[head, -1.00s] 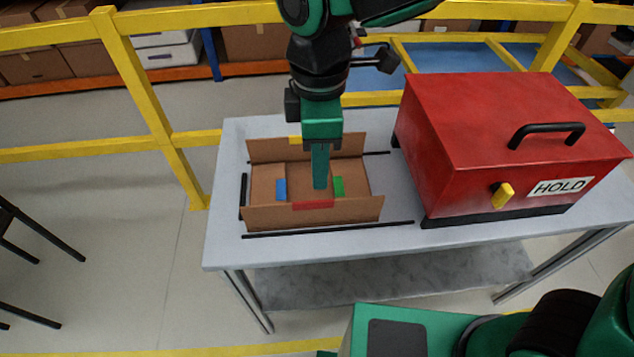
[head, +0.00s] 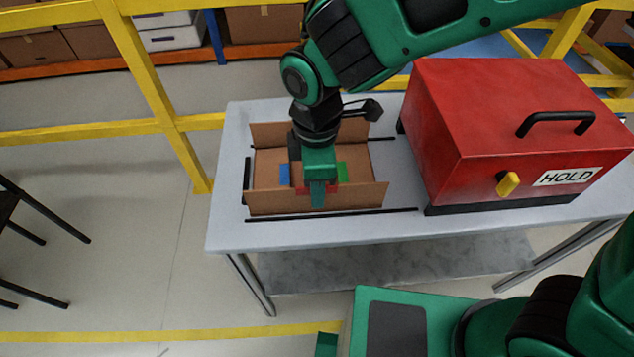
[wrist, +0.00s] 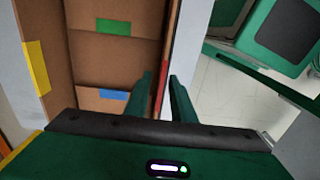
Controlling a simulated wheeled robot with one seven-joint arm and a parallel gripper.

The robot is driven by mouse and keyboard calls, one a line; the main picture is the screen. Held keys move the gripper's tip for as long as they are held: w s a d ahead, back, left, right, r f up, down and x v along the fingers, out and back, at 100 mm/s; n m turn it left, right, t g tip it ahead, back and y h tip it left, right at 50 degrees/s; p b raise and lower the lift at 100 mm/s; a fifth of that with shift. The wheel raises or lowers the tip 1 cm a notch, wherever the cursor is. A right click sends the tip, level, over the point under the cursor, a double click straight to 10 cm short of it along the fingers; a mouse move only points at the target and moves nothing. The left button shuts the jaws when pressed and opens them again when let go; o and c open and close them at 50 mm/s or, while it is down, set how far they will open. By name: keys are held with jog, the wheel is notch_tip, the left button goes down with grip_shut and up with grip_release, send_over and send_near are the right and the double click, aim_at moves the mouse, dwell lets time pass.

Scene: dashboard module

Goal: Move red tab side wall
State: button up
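An open cardboard box stands on the table. Its front side wall (head: 360,196) carries a red tab (head: 333,188) at the top edge and is raised. My gripper (head: 318,200) points down at the middle of this wall and partly hides the tab. In the wrist view, my gripper (wrist: 162,98) is open, with one finger on the inner side and one on the outer side of the wall with the red tab (wrist: 164,85). Whether the fingers touch the wall is unclear.
Blue (head: 285,175) and green (head: 342,172) tabs mark inner flaps; a yellow tab (wrist: 36,68) marks the opposite wall. A red case (head: 500,120) marked HOLD stands right of the box. Black strips (head: 330,214) lie around the box on the grey table (head: 228,215).

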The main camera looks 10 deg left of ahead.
jog(key=shift+c, duration=0.6)
grip_shut()
dwell(0.9)
